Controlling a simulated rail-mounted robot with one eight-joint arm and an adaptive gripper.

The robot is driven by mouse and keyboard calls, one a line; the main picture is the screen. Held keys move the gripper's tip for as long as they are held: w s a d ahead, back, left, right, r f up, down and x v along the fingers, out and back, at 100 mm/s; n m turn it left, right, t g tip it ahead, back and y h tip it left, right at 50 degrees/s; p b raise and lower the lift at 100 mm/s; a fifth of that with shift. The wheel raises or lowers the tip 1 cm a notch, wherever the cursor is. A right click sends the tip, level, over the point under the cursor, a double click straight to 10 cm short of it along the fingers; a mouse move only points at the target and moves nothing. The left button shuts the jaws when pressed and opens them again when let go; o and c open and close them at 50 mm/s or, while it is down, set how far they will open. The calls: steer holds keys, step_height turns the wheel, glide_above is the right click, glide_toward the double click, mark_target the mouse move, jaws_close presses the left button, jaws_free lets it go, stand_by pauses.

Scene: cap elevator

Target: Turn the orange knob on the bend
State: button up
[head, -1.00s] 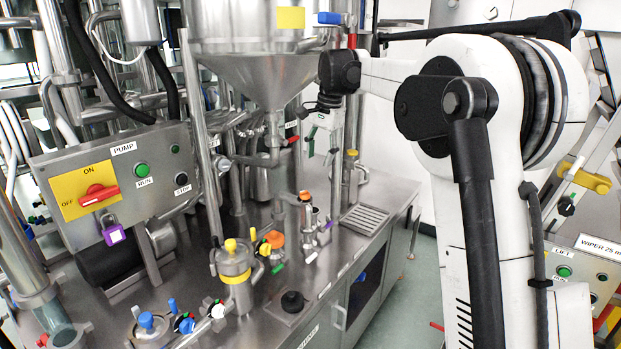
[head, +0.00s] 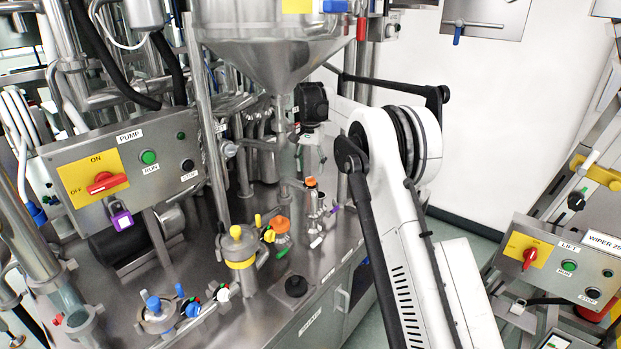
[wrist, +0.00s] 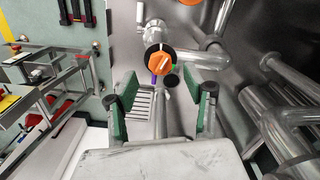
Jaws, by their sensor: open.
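The orange knob (wrist: 160,62) shows in the wrist view, with a black collar and a pale line across its face. It sits on a steel pipe fitting beside a bent pipe (wrist: 202,58). An orange-topped fitting in the head view (head: 311,182) appears to be the same knob. My gripper (wrist: 160,95) is open, its two green-padded fingers apart and nothing between them. In the wrist view the knob lies beyond the fingertips, roughly centred between them.
A second orange cap (head: 282,225) and a yellow-banded pot (head: 238,248) stand on the steel bench. Thick pipes (wrist: 285,110) crowd the wrist view's right side. A pump panel (head: 125,172) stands at left.

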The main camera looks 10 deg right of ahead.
mark_target(311, 178)
steer(key=shift+f+p, duration=0.3)
steer(key=shift+f, duration=2.15)
steer(key=c, duration=1.1)
steer(key=shift+f+n+b, duration=0.15)
steer(key=shift+n+b, duration=0.85)
steer(key=shift+n, duration=0.2)
steer(key=n+b, duration=0.1)
steer(key=n, duration=0.2)
steer(key=o, duration=1.1)
steer(key=shift+r, duration=0.2)
